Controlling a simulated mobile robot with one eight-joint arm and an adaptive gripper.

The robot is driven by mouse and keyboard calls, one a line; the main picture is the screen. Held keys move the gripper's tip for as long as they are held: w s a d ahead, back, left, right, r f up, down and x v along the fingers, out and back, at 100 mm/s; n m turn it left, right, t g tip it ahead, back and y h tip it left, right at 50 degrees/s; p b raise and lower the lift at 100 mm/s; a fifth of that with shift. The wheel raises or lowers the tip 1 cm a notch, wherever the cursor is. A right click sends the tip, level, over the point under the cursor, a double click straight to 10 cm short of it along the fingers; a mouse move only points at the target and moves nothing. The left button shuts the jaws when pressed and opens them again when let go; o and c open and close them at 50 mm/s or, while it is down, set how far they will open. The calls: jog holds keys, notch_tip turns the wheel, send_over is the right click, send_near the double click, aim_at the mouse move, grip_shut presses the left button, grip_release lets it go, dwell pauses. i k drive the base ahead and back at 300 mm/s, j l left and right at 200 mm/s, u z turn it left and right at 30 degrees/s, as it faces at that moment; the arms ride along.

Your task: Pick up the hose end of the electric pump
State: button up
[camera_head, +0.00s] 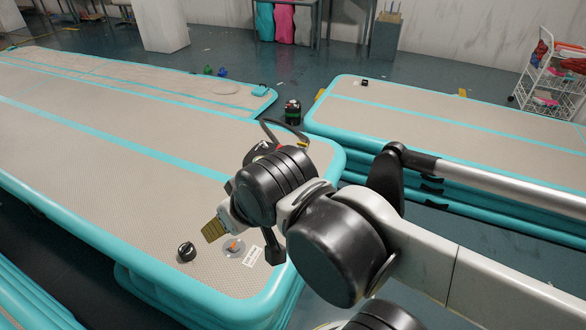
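A black curved hose (278,133) shows just above my arm's wrist, near the far right corner of the large track. It rises from a dark rounded body (258,151), which looks like the electric pump and is mostly hidden behind my arm. The hose's right end comes down near a small orange-yellow spot; I cannot tell which part is the hose end. My gripper (214,230) points down and left above the large track, with a gold-coloured pad showing. It is apart from the hose, and nothing is visibly held. Its finger opening cannot be made out.
On the large track (120,165) lie a black cap (186,252), a valve with an orange centre (234,247) and a white label (253,257). A black canister (293,112) stands on the floor beside a second track (440,120). A white wire cart (550,75) stands far right.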

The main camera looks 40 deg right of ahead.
aim_at(303, 145)
jog(key=z, duration=1.25)
